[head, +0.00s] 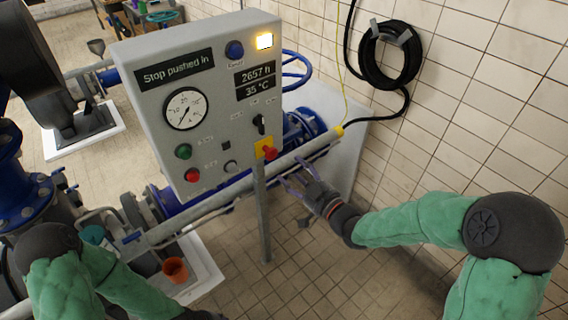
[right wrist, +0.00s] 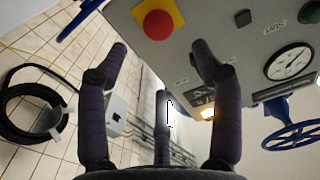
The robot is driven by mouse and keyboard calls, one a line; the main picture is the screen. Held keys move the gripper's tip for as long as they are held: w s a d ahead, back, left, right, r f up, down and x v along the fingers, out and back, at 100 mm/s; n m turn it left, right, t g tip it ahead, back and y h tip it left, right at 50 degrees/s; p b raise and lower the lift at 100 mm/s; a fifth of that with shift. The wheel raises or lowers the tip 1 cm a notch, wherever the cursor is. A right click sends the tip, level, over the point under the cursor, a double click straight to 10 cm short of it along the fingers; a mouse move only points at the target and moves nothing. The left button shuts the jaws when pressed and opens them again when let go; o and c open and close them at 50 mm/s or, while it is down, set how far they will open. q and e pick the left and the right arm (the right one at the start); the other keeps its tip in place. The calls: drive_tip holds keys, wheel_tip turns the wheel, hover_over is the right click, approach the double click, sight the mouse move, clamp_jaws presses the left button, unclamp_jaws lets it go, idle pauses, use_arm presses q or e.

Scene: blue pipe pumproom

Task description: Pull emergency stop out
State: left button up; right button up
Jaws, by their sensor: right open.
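The emergency stop is a red mushroom button (head: 270,153) on a yellow plate (head: 262,143), low on the right of the grey control panel (head: 222,130). The panel's display reads "Stop pushed in". My right gripper (head: 297,178) is open and empty, just below and to the right of the button, apart from it. In the right wrist view the red button (right wrist: 158,24) shows at the top, beyond the spread fingers (right wrist: 160,60). My left arm shows at the lower left of the head view; its gripper is not visible.
A black selector switch (head: 260,124) sits just above the stop; a green button (head: 183,151) and another red button (head: 192,175) are at the panel's left. A post (head: 262,215) stands below. A blue handwheel (head: 296,70) and pipes lie behind. A tiled wall (head: 480,100) bounds the right.

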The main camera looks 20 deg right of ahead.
drive_tip(key=shift+v, duration=1.45)
drive_tip(key=s+a+f+m+g+h, duration=0.15)
drive_tip(key=f+g, duration=0.25)
drive_tip(key=f, duration=0.7)
drive_tip(key=a+f+m+g+h, duration=0.1)
drive_tip(key=a+f+m+g, duration=0.25)
drive_tip(key=f, duration=0.85)
drive_tip(key=s+a+f+g, duration=0.3)
drive_tip(key=s+f+g, duration=0.1)
drive_tip(key=s+f, duration=0.4)
drive_tip(key=s+a+f+m+g, duration=0.1)
drive_tip(key=s+a+f+g, duration=0.3)
drive_tip(key=s+f, duration=0.4)
drive_tip(key=shift+s+g, duration=0.55)
drive_tip(key=shift+s, duration=0.1)
drive_tip(key=shift+f, duration=0.1)
